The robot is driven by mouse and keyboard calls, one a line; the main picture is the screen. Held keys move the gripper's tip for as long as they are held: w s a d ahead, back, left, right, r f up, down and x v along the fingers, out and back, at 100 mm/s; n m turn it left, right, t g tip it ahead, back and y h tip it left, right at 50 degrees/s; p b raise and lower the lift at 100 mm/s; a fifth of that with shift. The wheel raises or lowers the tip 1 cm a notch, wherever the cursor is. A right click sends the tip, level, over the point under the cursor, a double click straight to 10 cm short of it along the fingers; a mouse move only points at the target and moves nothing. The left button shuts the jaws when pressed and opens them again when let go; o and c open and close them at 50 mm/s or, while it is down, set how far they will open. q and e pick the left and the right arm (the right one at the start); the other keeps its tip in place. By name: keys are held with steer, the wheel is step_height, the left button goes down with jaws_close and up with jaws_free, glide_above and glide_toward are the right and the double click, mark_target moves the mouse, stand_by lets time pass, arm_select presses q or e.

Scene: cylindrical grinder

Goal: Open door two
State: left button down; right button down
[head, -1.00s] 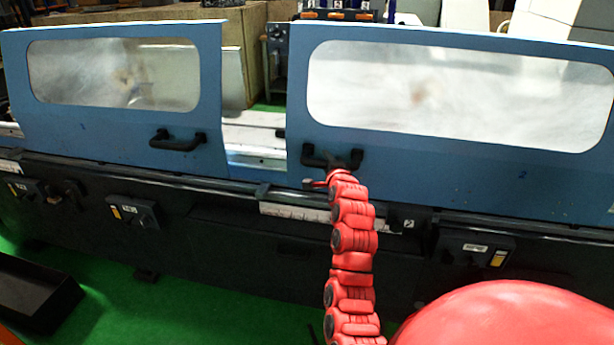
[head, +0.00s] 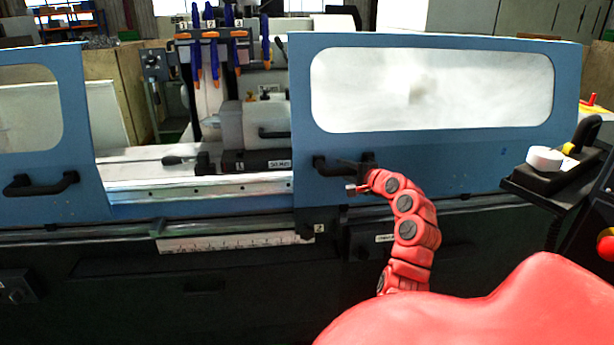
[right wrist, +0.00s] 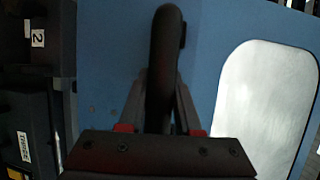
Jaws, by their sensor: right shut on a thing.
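Door two (head: 450,168) is the blue sliding door on the right, with a wide window and a small "2" label (head: 319,228) on the machine below its left edge. Its black bar handle (head: 328,165) sits low at the door's left side. My right gripper (head: 362,168) is shut on the handle. In the right wrist view the handle (right wrist: 165,45) stands between the two fingers of the gripper (right wrist: 162,88). A wide gap between the doors shows the machine's inside. My left gripper is not in view.
The other blue door (head: 72,130) with its handle (head: 40,184) is at the left. A workhead (head: 255,125) and several blue-and-orange hoses (head: 213,50) show in the gap. A control box (head: 550,175) juts out at the right, close to door two.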

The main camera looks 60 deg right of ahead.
mark_target(384, 166)
steer(key=shift+s+d+b, duration=0.4)
steer(key=shift+s+d, duration=0.9)
steer(key=shift+s, duration=0.2)
steer(key=shift+s+d+b, duration=0.45)
steer(key=shift+s+d, duration=0.8)
steer(key=shift+s, duration=0.25)
steer(key=shift+s+d+b, duration=0.4)
steer(key=shift+s+d, duration=0.9)
steer(key=shift+s, duration=0.2)
steer(key=c, duration=1)
jaws_free()
steer(key=o, duration=0.4)
steer(key=shift+d, duration=0.15)
steer(key=v, duration=0.7)
steer(key=shift+s+b, duration=0.2)
steer(key=shift+b, duration=0.1)
